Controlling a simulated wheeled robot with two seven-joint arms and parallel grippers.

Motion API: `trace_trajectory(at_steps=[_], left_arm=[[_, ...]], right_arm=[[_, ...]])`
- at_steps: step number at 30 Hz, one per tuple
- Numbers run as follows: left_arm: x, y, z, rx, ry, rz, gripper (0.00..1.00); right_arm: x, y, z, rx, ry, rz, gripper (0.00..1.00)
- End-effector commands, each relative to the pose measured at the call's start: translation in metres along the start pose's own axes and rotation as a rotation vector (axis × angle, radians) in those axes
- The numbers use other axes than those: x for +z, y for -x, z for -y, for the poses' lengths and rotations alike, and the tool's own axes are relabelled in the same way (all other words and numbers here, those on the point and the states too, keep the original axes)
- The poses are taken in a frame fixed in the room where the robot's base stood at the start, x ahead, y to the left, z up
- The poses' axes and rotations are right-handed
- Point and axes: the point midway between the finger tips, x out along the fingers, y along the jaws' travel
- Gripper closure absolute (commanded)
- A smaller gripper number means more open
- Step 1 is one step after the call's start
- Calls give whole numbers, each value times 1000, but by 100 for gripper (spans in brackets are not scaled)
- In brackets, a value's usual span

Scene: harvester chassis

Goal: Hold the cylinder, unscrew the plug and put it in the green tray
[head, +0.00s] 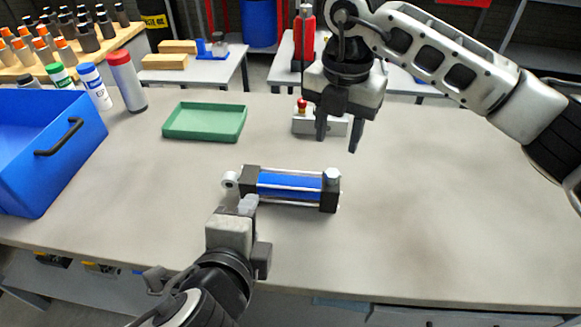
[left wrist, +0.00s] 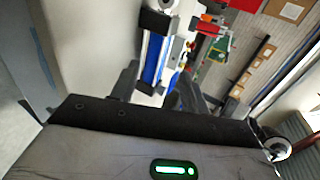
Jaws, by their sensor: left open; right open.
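The blue cylinder (head: 290,186) with black end blocks lies on its side on the table, and its blue body also shows in the left wrist view (left wrist: 152,58). A grey plug (head: 332,174) stands on top of its right end block. The green tray (head: 205,121) lies empty behind it to the left. My left gripper (head: 249,205) is open at the near side of the cylinder's left end; whether it touches is unclear. My right gripper (head: 338,137) is open and empty, pointing down above the table behind the cylinder's right end.
A blue bin (head: 45,150) stands at the left edge, with several capped bottles (head: 127,82) behind it. A grey box with a red button (head: 303,118) sits behind my right gripper. The table's right side is clear.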

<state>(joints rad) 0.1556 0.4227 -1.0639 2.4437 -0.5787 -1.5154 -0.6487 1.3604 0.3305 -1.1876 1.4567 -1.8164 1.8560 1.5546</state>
Motion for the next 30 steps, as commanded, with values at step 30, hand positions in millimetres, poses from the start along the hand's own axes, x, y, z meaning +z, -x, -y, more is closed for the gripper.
trace_trajectory(at_steps=[30], left_arm=[[1,-154,0,2,3,1,54]], right_arm=[[-1,0,-1,3,4,-3,57]])
